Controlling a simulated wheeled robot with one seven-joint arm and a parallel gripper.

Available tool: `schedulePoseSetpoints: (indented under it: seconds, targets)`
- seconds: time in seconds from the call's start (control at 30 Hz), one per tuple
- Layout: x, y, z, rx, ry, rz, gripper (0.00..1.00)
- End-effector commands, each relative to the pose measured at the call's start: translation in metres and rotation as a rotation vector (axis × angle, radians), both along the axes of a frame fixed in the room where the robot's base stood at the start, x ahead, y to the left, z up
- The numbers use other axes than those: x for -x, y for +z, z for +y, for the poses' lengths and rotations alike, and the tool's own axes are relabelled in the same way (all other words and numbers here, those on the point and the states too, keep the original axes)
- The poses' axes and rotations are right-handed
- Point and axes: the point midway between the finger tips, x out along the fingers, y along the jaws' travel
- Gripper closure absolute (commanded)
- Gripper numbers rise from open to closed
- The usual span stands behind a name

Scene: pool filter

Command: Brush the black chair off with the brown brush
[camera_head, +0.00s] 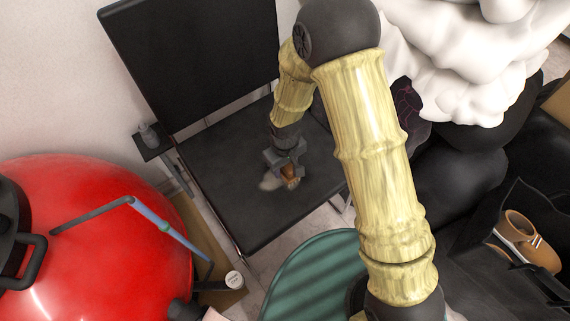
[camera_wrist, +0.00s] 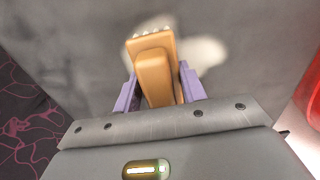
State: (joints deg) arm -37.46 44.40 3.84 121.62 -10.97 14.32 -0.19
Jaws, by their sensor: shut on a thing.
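The black chair (camera_head: 240,190) stands against the wall, with a flat dark seat and a tall dark backrest (camera_head: 195,55). My gripper (camera_head: 287,165) is over the seat, toward its right side. It is shut on the brown brush (camera_wrist: 155,75), whose pale bristle tips show at its far end in the wrist view. The brush (camera_head: 289,173) is mostly hidden by the gripper in the head view. A pale dusty patch (camera_head: 268,183) lies on the seat beside the brush; it also shows in the wrist view (camera_wrist: 205,52). I cannot tell whether the bristles touch the seat.
A big red tank (camera_head: 110,225) stands left of the chair, with a blue-grey stick (camera_head: 150,215) across it. A small armrest shelf (camera_head: 152,145) juts from the chair's left. A green ribbed round thing (camera_head: 315,280) is in front. A brown shoe (camera_head: 527,242) lies at right.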

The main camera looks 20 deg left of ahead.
Motion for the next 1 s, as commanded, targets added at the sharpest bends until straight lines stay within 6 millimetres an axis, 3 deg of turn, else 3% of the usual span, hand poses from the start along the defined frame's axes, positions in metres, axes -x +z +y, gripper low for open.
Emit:
schedulePoseSetpoints:
  seconds: [0.3,0.57,1.0]
  targets:
    - [0.017,-0.003,0.013,-0.001,0.001,0.001,0.88]
    - [0.018,-0.004,0.014,0.000,0.000,0.003,0.88]
    - [0.000,-0.002,-0.002,0.004,-0.002,0.003,0.88]
